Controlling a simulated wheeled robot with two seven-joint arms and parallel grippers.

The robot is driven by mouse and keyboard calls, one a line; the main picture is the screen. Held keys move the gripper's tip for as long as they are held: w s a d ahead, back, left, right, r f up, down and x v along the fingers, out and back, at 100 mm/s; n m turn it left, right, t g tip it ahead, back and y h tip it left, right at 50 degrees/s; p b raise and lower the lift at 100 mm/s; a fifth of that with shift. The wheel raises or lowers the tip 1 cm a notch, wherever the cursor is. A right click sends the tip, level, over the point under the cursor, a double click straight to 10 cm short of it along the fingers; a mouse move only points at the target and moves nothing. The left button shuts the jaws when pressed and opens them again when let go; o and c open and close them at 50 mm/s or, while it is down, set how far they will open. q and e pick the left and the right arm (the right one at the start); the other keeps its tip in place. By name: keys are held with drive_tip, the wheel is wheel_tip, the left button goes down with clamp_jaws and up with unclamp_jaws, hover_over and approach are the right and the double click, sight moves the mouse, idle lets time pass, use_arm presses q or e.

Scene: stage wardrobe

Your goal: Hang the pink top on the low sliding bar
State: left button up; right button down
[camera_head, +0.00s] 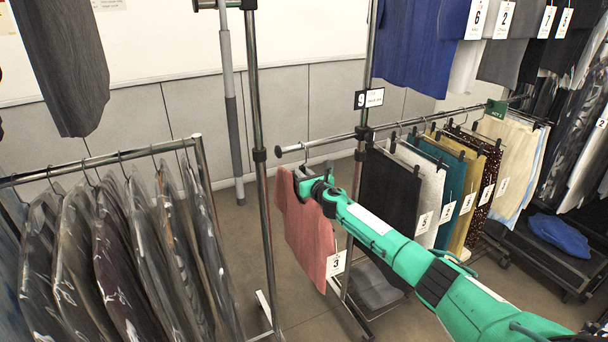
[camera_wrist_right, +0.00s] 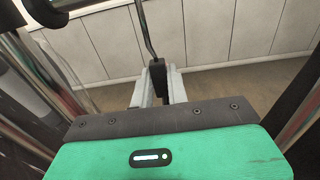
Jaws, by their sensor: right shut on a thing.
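The pink top (camera_head: 308,240) hangs from its hanger in the head view, with a white tag numbered 3 at its lower right. My right gripper (camera_head: 303,180) is shut on the hanger just above the top. In the right wrist view my gripper (camera_wrist_right: 158,88) has its fingers closed around a dark part of the hanger, and the thin hook (camera_wrist_right: 145,30) rises from it. The low sliding bar (camera_head: 328,143) runs just above, with its free end close to the hook. I cannot tell whether the hook touches the bar. My left gripper is not in view.
Several garments, including a black one (camera_head: 390,190) and a white one (camera_head: 425,185), hang farther right along the low bar. An upright chrome post (camera_head: 260,150) stands left of the pink top. A rack of dark clothes (camera_head: 120,250) fills the lower left.

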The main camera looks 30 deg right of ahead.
drive_tip(key=c, duration=1.3)
unclamp_jaws()
drive_tip(key=shift+r, duration=0.1)
drive_tip(key=s, duration=1.3)
drive_tip(key=shift+s+a+r, duration=0.15)
drive_tip(key=shift+s+a, duration=0.2)
drive_tip(key=shift+s, duration=0.05)
